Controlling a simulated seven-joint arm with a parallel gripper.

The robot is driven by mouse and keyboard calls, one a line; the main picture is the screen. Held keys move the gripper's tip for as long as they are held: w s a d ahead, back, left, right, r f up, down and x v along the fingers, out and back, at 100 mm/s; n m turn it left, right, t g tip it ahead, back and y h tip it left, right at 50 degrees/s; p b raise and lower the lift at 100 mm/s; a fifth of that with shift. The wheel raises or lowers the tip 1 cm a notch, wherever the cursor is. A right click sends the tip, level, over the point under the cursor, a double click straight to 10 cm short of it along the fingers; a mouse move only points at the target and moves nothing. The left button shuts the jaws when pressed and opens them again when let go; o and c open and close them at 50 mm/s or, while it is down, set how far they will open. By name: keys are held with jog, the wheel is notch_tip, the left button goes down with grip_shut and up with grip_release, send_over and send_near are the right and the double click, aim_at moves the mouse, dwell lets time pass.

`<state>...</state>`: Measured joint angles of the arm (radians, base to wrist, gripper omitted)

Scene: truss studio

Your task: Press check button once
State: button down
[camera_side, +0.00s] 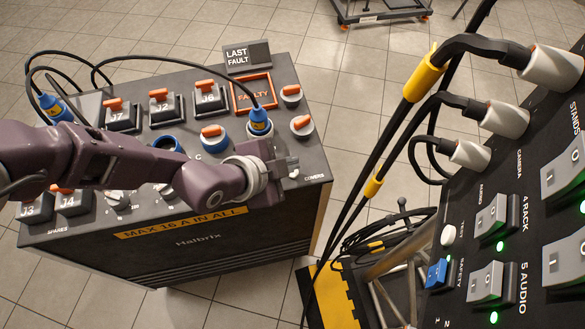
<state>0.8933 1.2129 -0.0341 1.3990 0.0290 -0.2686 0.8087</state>
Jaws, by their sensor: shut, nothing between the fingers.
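My gripper (290,167) is shut and empty. It is low over the right part of the top of a dark box (240,215) labelled "Halbrix". No label reading "check" is legible in this view, so I cannot tell which control is the check button. My gripper and wrist hide part of the box top around them. A white round button (448,235) labelled "TEST" sits on the dark panel at the right, well apart from my gripper.
Orange-handled covers labelled J7 (121,116), J2 (165,108) and J6 (208,99) stand on the box. A blue plug (259,121) with a cable is close behind my gripper. Thick black cables (385,140) hang between box and panel (550,200).

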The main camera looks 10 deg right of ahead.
jog(key=shift+r, duration=2.55)
